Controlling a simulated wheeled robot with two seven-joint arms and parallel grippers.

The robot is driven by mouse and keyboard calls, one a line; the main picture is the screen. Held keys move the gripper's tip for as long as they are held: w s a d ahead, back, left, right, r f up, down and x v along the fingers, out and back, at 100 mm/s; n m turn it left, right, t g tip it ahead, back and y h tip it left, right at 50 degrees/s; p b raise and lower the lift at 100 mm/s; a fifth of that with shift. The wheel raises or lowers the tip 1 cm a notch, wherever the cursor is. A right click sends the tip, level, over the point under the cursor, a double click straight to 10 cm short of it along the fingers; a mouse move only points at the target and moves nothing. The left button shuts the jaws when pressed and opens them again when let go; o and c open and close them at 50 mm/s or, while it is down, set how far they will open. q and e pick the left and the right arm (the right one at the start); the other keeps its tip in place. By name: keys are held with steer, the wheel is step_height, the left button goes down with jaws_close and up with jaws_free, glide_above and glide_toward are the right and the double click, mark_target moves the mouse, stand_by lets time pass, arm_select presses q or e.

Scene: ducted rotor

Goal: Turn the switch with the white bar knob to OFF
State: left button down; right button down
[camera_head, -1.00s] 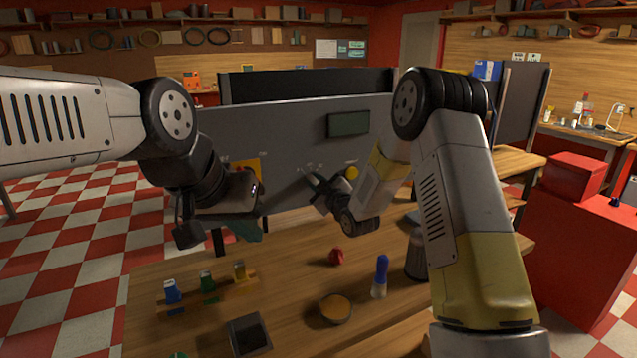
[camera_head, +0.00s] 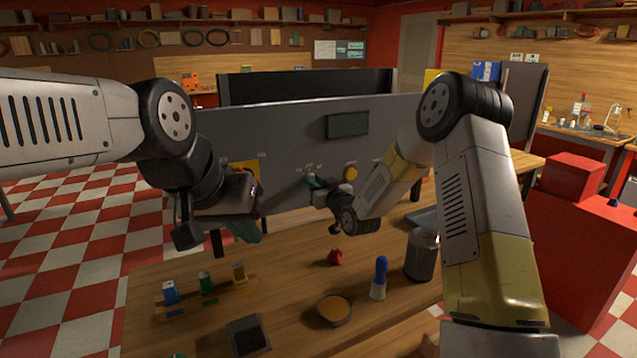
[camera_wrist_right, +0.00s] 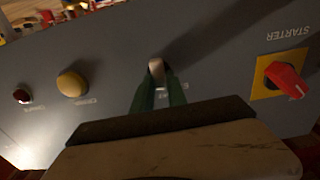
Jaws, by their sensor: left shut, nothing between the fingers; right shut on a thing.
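The switch's white bar knob (camera_wrist_right: 157,70) stands on the grey control panel (camera_head: 270,150). In the right wrist view its bar runs roughly up and down the picture. My right gripper (camera_wrist_right: 157,88) is shut on the knob, with a green finger on either side. In the head view my right gripper (camera_head: 314,182) is at the panel front and hides the knob. The labels around the knob are mostly covered or too small to read. My left gripper (camera_head: 246,230) is shut and empty, in front of the panel's left part.
A red STARTER knob (camera_wrist_right: 286,80) on a yellow plate, a yellow button (camera_wrist_right: 72,84) and a dark red button (camera_wrist_right: 22,97) flank the switch. The table holds a bowl (camera_head: 334,310), a blue-handled tool (camera_head: 379,278) and a dark canister (camera_head: 421,255).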

stand_by(0.4)
steer(key=c, duration=1.3)
jaws_free()
steer(key=v, duration=0.8)
